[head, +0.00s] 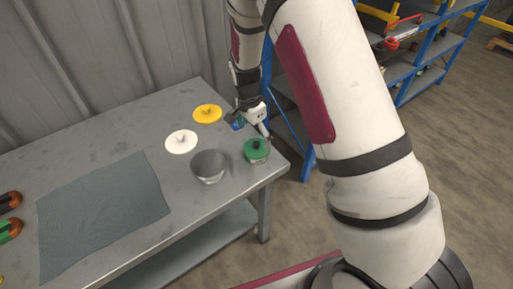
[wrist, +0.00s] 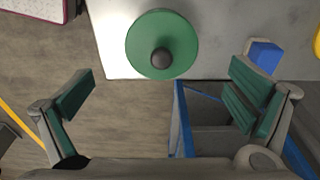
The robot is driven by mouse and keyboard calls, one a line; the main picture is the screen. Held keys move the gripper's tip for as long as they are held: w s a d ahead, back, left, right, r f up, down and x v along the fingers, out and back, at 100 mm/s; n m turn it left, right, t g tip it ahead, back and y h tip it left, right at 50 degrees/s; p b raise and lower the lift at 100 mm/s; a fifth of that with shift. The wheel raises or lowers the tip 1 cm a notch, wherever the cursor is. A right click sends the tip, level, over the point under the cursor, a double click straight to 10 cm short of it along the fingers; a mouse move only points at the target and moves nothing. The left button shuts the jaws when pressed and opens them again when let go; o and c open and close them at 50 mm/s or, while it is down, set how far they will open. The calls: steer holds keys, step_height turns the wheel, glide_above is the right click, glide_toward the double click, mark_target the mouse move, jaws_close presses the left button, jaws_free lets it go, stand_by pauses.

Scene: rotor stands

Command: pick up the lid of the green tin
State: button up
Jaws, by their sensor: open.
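The green tin (head: 256,155) stands upright near the right end of the metal table. Its green lid with a dark round knob (head: 256,145) is on top. In the wrist view the round green lid (wrist: 145,42) and its dark knob (wrist: 161,58) show from above, ahead of the fingers. My gripper (head: 254,123) is just behind the tin, apart from it. In the wrist view my gripper (wrist: 165,98) is open, its green-padded fingers wide apart with nothing between them. The tin's body is hidden under the lid in that view.
A grey metal bowl (head: 209,166), a white lid (head: 181,141) and a yellow lid (head: 207,113) lie left of the tin. A blue block (wrist: 265,55) is close to the right finger. A grey mat (head: 104,209) covers the table's left part. Blue shelving (head: 425,70) stands behind.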

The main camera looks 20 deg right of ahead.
mark_target(256, 142)
steer(key=f, duration=0.5)
steer(key=shift+w+d, duration=0.2)
steer(key=shift+d, duration=0.1)
